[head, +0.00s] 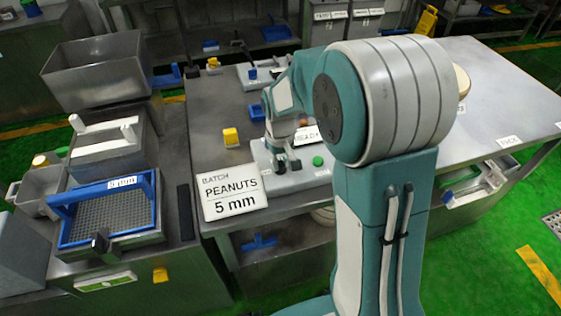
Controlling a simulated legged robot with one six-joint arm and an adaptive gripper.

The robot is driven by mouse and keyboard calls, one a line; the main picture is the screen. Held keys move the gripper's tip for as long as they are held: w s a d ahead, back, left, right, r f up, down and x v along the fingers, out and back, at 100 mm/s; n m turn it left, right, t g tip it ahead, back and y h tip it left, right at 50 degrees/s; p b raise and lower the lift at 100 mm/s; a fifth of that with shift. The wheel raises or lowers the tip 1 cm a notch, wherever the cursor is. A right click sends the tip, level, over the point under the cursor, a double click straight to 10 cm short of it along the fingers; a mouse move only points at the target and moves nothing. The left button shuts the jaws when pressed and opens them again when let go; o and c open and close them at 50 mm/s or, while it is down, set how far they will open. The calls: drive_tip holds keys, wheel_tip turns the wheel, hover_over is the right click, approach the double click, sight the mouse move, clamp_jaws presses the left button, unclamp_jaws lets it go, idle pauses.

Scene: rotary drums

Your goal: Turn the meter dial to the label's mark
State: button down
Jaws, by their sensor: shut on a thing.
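The batch label (233,191) is a white sign at the table's front left corner and reads "BATCH PEANUTS 5 mm". To its right lies a low light-grey unit (312,178) with a green round button (317,160), which looks like the meter. My gripper (284,165) points down over the left part of this unit, shut on what appears to be its dial. The dial's face, pointer and scale are hidden or too small to read.
A yellow block (231,137) stands left of my gripper on the metal table (215,95). At the left, a blue-framed sieve (108,208) tagged "5 mm" sits on a machine, with a metal hopper (97,71) behind. My arm hides the table's middle.

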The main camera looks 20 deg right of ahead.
drive_tip(key=m, duration=0.4)
drive_tip(key=shift+w+r+m, duration=0.1)
drive_tip(key=shift+w+m, duration=0.05)
drive_tip(key=shift+m, duration=0.25)
drive_tip(key=m, duration=1.4)
drive_tip(key=shift+m, duration=0.3)
drive_tip(key=c, duration=0.6)
unclamp_jaws()
drive_tip(key=shift+c, duration=0.2)
